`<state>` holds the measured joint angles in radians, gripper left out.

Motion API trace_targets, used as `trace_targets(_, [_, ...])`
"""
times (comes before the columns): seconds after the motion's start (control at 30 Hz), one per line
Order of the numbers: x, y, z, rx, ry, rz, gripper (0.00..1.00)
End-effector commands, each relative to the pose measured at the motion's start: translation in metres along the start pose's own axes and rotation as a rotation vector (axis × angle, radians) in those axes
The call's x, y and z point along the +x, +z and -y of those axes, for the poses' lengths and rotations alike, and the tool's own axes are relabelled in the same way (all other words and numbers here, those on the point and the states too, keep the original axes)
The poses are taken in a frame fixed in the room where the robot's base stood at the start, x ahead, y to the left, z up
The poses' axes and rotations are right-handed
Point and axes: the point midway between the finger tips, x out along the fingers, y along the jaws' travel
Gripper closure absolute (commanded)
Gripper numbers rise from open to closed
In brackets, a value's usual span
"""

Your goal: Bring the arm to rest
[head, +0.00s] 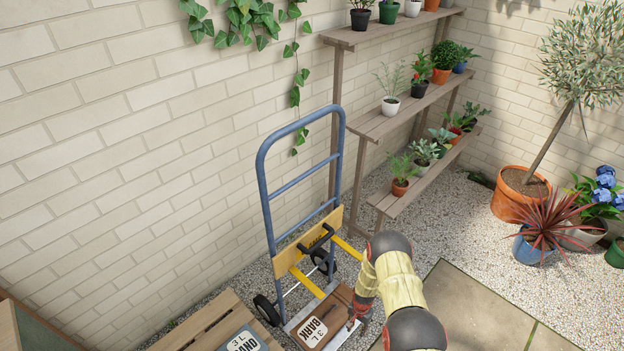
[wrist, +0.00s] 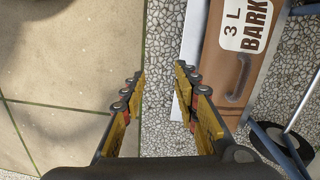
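My gripper (wrist: 160,82) is open and empty in the wrist view, with its two yellow-and-black fingers apart over gravel. In the head view my gripper (head: 359,310) is small and low in the picture, close to the brown bark bag (head: 325,318). The bag also shows in the wrist view (wrist: 228,62), to the right of the fingers, with a dark handle and a "3 L BARK" label. The bag lies on the toe plate of a blue hand truck (head: 270,220). From the head view alone I cannot tell whether the fingers touch the bag.
A wooden slatted surface (head: 195,325) at the bottom left bears a blue-labelled sand bag (head: 243,341). A tiered plant shelf (head: 390,120) stands against the brick wall. Potted plants, including a terracotta pot (head: 518,198), stand at right. Paving (head: 475,305) at lower right is clear.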

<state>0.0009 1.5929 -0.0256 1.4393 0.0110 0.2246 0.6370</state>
Motion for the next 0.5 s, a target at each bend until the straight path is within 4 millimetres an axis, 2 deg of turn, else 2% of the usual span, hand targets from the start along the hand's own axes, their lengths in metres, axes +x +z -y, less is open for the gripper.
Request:
trace_targets(0.2, [0.004, 0.041, -0.031, -0.078, 0.066, 0.095, 0.70])
trace_targets(0.27, [0.000, 0.052, -0.040, -0.105, 0.085, 0.127, 0.70])
trace_targets(0.33, [-0.014, 0.064, -0.048, -0.144, 0.105, 0.164, 0.70])
trace_targets(0.5, [-0.056, 0.074, -0.056, -0.216, 0.127, 0.215, 0.70])
